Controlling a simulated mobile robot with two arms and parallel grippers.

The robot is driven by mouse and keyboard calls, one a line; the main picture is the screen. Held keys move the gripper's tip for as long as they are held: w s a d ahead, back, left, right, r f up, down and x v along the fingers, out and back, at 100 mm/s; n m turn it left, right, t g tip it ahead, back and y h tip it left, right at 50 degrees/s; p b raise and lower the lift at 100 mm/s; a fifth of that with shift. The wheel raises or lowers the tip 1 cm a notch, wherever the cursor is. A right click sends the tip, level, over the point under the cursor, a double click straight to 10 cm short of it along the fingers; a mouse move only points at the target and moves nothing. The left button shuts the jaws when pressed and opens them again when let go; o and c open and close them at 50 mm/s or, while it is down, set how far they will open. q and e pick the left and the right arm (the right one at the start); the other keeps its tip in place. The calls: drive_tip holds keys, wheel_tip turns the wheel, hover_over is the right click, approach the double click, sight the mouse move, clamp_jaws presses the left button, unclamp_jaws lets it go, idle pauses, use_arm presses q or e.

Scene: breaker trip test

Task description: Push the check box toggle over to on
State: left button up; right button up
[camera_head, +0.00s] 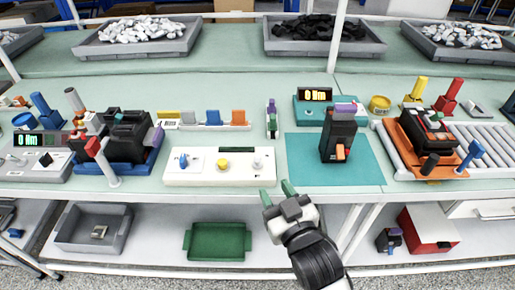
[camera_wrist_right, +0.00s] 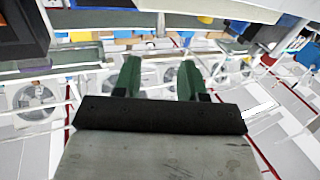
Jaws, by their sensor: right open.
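The check box (camera_head: 212,179) is a long white box on the front of the pale green bench. It carries a blue knob (camera_head: 183,161), a yellow button (camera_head: 222,164) and, at its right end, a small pale toggle (camera_head: 258,162). Which way the toggle leans is too small to tell. My right gripper (camera_head: 277,190) has green fingertips, spread apart and empty, at the bench's front edge, just below and right of the toggle. Its fingers also show in the right wrist view (camera_wrist_right: 160,75), with nothing between them. My left gripper is not in view.
A black breaker (camera_head: 341,135) stands on a teal mat (camera_head: 301,159) to the right. A red-handled lever (camera_head: 98,152) and another black device (camera_head: 128,135) stand left of the box. A green tray (camera_head: 217,242) sits on the lower shelf.

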sight(259, 162)
drive_tip(key=x, duration=0.9)
drive_tip(key=shift+a+r+p, duration=0.1)
drive_tip(key=shift+r+p, duration=0.05)
drive_tip(key=shift+p, duration=0.15)
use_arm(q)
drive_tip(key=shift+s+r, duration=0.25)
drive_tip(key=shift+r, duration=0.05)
use_arm(e)
drive_tip(key=shift+w+a, duration=0.2)
drive_tip(key=shift+w, duration=0.4)
